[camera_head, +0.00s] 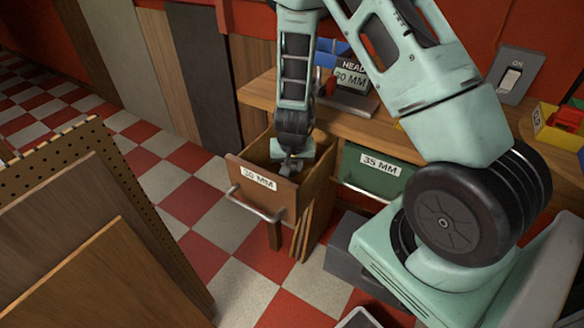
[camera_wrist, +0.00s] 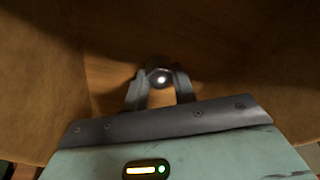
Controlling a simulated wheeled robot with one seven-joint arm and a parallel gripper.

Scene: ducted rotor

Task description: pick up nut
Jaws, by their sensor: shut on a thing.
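My gripper (camera_wrist: 159,80) reaches down into the open wooden drawer (camera_head: 245,186) labelled "30 MM". In the wrist view its two fingers are closed around a small, shiny, rounded metal piece, the nut (camera_wrist: 159,75). The nut lies between the fingertips, low over the drawer's wooden floor (camera_wrist: 200,52); I cannot tell whether it still touches the floor. In the head view my gripper (camera_head: 290,172) shows just behind the drawer front, and the nut itself cannot be made out there.
The drawer walls stand close around my gripper. A shut green drawer (camera_head: 372,172) labelled "35 MM" is to the right. A sign reading "HEAD 30 MM" (camera_head: 352,78) stands on the workbench (camera_head: 262,92). Wooden boards (camera_head: 100,235) lean at the left; checkered floor between is clear.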

